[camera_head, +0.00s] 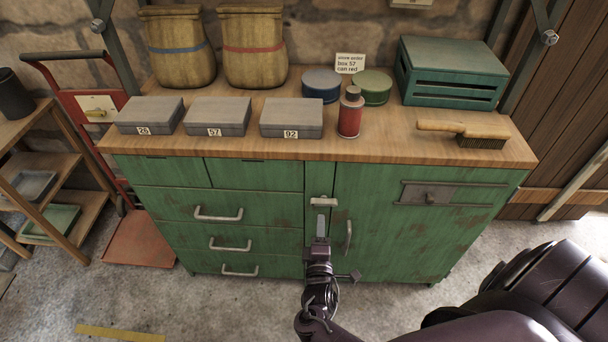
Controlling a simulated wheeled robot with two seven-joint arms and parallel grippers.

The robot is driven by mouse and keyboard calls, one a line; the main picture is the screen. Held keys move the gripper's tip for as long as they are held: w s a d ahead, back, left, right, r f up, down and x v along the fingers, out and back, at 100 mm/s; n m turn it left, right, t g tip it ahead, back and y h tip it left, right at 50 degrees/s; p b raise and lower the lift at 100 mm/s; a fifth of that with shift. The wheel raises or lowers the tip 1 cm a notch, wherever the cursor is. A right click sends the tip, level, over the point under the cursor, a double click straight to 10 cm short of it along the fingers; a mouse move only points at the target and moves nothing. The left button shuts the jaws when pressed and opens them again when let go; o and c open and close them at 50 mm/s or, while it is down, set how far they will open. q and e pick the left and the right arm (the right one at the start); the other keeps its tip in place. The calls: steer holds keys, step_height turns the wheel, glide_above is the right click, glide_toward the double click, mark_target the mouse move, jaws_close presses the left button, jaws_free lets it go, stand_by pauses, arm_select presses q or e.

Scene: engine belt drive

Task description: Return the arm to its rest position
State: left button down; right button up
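My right arm (345,332) comes in from the bottom right and reaches up to the front of the green cabinet (255,176). My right gripper (321,226) is in front of the narrow strip between the drawers and the right-hand door, just below a small pale fitting (323,202). I cannot tell whether it touches the fitting or the cabinet. The fingers are seen nearly end-on, so their opening is unclear. My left gripper is not in view.
On the wooden top (230,143) stand grey numbered boxes (291,114), a red can (350,116), round tins (372,86), a brush (465,131), sacks (252,50) and a teal crate (452,72). A red hand truck (140,238) stands left. Floor before the drawers is clear.

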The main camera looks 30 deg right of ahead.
steer(key=s+a+f+m+g+y, duration=0.1)
steer(key=s+f+g+y, duration=0.1)
steer(key=s+f, duration=0.45)
steer(key=s+a+f+m+g+y, duration=0.1)
steer(key=s+f+m+g+y, duration=0.15)
steer(key=f, duration=0.75)
steer(key=s+a+f+m+g+y, duration=0.1)
steer(key=s+f+g+y, duration=0.1)
steer(key=s+f, duration=0.45)
steer(key=s+a+f+m+g+y, duration=0.1)
steer(key=s+f+g, duration=0.3)
steer(key=s, duration=0.6)
steer(key=s+a+f+m+g+y, duration=0.1)
steer(key=s+f+m+g+y, duration=0.1)
steer(key=s+f, duration=0.6)
steer(key=s+m+g, duration=0.1)
steer(key=s+m, duration=0.1)
steer(key=s, duration=0.1)
steer(key=shift+s+g, duration=0.2)
steer(key=shift+g, duration=0.15)
steer(key=shift+a, duration=0.1)
